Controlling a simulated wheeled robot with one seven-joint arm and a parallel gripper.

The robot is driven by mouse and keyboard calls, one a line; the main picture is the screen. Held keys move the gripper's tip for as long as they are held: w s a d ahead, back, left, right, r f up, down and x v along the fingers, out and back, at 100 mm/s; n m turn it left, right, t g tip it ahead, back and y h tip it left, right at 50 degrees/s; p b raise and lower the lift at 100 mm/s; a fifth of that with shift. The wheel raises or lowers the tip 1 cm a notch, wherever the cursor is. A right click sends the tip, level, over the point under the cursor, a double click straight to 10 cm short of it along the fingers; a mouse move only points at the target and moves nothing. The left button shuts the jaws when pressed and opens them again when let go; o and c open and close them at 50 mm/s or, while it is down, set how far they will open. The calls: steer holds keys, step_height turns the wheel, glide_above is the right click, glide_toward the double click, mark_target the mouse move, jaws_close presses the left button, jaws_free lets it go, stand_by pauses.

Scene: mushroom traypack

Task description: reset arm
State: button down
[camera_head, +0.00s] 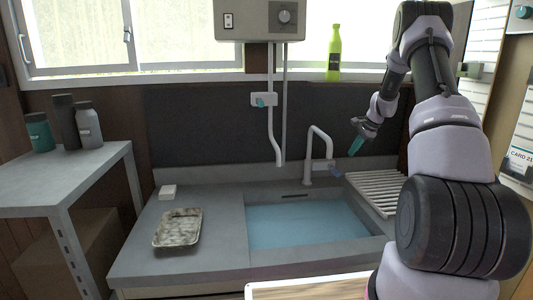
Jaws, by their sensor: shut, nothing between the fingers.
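My gripper (356,146) is at the end of my raised arm, on the right side of the head view. It is shut and empty, with teal fingertips pointing down and to the left. It hangs in the air to the right of the curved tap (318,150), above the back edge of the sink counter (150,262).
Bottles (88,127) stand on a side table (60,178). A green bottle (333,55) stands on the windowsill.

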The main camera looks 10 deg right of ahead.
steer(key=s+a+r+n, duration=0.2)
steer(key=s+a+r, duration=0.35)
steer(key=r, duration=0.25)
steer(key=s+a+r+n+t, duration=0.1)
steer(key=s+a+r+n, duration=0.1)
steer(key=s+a+r, duration=0.35)
steer(key=s+a+r+n, duration=0.25)
steer(key=s+r, duration=0.35)
steer(key=r, duration=0.5)
steer(key=s+a+r+n+t, duration=0.1)
steer(key=s+a+r+n, duration=0.1)
steer(key=s, duration=1.1)
steer(key=s+a+r+n+t+h, duration=0.1)
steer(key=s+a+n, duration=0.3)
steer(key=s, duration=0.9)
steer(key=shift+a+r, duration=0.4)
steer(key=shift+a, duration=0.55)
